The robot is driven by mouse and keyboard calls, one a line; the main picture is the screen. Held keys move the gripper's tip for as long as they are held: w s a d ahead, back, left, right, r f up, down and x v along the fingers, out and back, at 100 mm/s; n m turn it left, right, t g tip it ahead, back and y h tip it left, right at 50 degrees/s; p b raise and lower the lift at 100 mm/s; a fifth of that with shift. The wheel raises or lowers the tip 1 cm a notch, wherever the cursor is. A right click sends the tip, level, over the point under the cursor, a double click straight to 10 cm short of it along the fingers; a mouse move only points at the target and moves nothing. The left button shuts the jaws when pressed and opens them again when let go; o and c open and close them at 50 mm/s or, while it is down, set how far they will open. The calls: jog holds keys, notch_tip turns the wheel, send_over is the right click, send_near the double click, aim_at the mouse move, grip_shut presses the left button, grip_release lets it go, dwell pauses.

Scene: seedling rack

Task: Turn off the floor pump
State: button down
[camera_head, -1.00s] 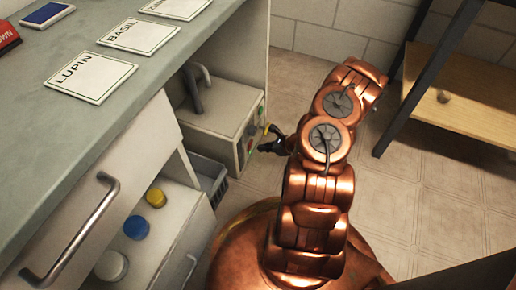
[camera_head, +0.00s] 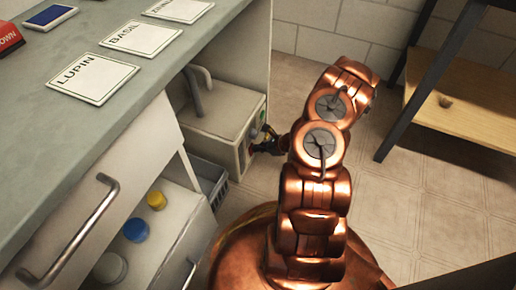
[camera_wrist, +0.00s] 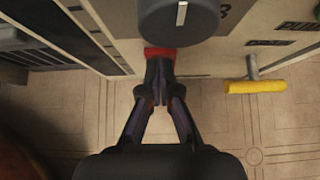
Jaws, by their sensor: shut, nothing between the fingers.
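The floor pump is a pale box (camera_head: 214,122) with a grey hose or handle on top, standing on the floor under the bench. Its control face points right, towards my gripper (camera_head: 258,147). In the wrist view my gripper (camera_wrist: 160,66) is shut and empty, its fingertips right at a red control (camera_wrist: 160,51) and partly covering it. I cannot tell whether they touch or press it. A dark grey round knob (camera_wrist: 180,22) with a white mark is just above the red control. A yellow-handled lever (camera_wrist: 255,87) sticks out to the right.
The grey bench (camera_head: 60,120) with seed cards is at the left. An open drawer (camera_head: 185,240) holds bottles or jars with yellow and blue caps. A grey basket (camera_head: 212,182) is beside the pump. A dark-legged wooden shelf (camera_head: 460,115) is at the right. Tiled floor between is clear.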

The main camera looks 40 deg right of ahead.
jog(key=shift+r, duration=0.1)
jog(key=shift+r+p, duration=0.55)
jog(key=shift+r, duration=0.1)
jog(key=p+v, duration=0.6)
jog(key=v, duration=0.7)
jog(key=shift+p, duration=0.4)
jog(key=shift+s, duration=0.15)
